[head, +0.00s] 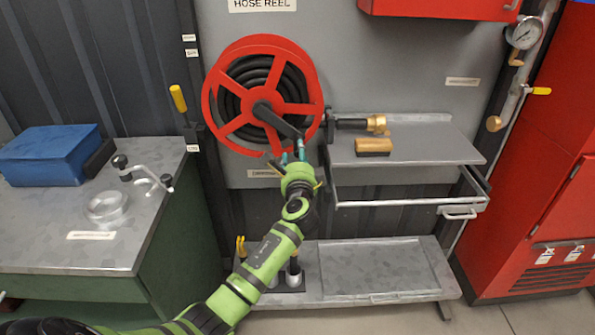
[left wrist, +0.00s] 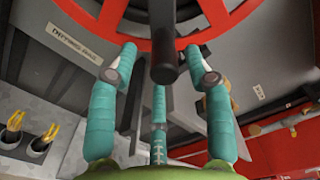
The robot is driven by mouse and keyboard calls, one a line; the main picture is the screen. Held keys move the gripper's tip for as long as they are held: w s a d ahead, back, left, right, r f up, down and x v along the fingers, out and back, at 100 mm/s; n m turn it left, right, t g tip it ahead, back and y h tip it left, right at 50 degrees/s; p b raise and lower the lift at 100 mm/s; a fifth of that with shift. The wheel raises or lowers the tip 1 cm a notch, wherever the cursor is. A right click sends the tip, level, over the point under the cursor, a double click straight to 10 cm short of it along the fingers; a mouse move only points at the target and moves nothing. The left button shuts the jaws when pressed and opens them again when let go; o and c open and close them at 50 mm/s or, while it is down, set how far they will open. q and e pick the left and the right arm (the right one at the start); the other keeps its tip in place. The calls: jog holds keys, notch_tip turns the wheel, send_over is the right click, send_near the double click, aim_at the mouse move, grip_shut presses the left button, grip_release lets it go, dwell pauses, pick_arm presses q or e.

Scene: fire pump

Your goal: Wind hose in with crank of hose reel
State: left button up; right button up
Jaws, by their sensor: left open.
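The red hose reel (head: 219,84) is mounted on the grey panel, with black hose (head: 247,72) coiled inside it. Its black crank (head: 279,122) runs from the hub down to the right. The hose end with a brass nozzle (head: 377,124) sticks out to the right of the reel. My left gripper (head: 293,150) is at the crank's lower end. In the left wrist view the dark crank handle (left wrist: 163,62) points between the spread teal fingers of my left gripper (left wrist: 160,75), which look clear of it. My right gripper is not in view.
A grey shelf (head: 430,146) right of the reel holds a brass-coloured block (head: 373,146), with an open drawer frame (head: 400,203) below. A workbench (head: 95,222) with a blue box (head: 48,155) stands left. A red cabinet (head: 535,190) stands right. A lower shelf (head: 375,270) lies beneath.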

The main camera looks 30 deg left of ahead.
pick_arm(q)
jog(key=v, duration=0.7)
jog(key=shift+s, duration=0.2)
